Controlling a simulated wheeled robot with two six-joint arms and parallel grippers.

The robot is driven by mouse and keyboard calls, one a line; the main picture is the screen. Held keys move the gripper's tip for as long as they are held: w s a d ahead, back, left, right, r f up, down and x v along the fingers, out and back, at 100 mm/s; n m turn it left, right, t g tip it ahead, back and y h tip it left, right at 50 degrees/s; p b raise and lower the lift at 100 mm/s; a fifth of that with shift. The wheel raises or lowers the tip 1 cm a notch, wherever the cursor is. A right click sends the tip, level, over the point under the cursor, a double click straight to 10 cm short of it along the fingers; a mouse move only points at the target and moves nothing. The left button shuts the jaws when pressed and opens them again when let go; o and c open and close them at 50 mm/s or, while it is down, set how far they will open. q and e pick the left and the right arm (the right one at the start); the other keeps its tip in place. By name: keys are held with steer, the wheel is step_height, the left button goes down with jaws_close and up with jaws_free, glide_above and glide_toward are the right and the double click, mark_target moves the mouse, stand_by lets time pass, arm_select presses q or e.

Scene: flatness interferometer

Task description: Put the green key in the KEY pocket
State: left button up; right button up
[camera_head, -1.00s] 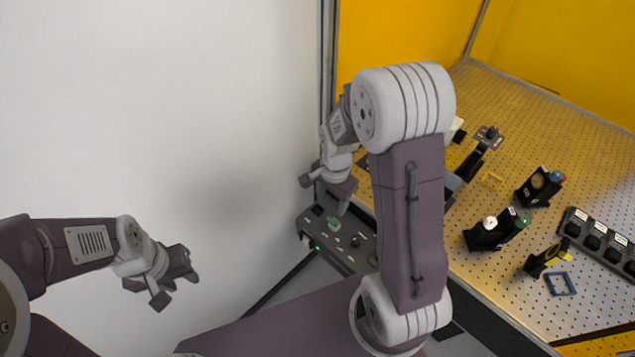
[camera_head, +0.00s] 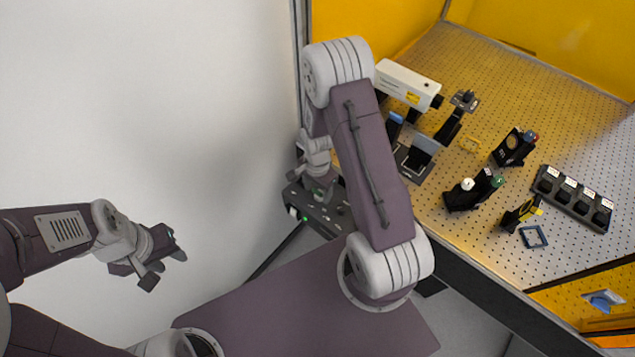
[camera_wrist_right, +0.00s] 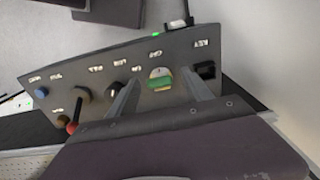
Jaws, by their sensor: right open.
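The green key (camera_wrist_right: 160,84) stands in a round pale switch plate on the dark control panel (camera_wrist_right: 60,75), in the right wrist view. To its right is a dark square pocket (camera_wrist_right: 204,71) with a small label above, too blurred to read surely; it looks like the KEY pocket. My right gripper (camera_wrist_right: 163,78) is open. Its two fingers appear on either side of the green key, without visible contact. In the head view my right gripper (camera_head: 311,187) is over the panel and partly hides it. My left gripper (camera_head: 165,268) is far left, away from the panel; its jaws are unclear.
To the right, a perforated bench (camera_head: 560,110) holds optical mounts, a white box (camera_head: 408,84) and a black rack (camera_head: 574,198). A white wall is at the left.

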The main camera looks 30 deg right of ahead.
steer(key=shift+d+f, duration=0.1)
steer(key=shift+c, duration=0.9)
jaws_close()
steer(key=shift+r+p, duration=2.7)
steer(key=shift+r, duration=0.5)
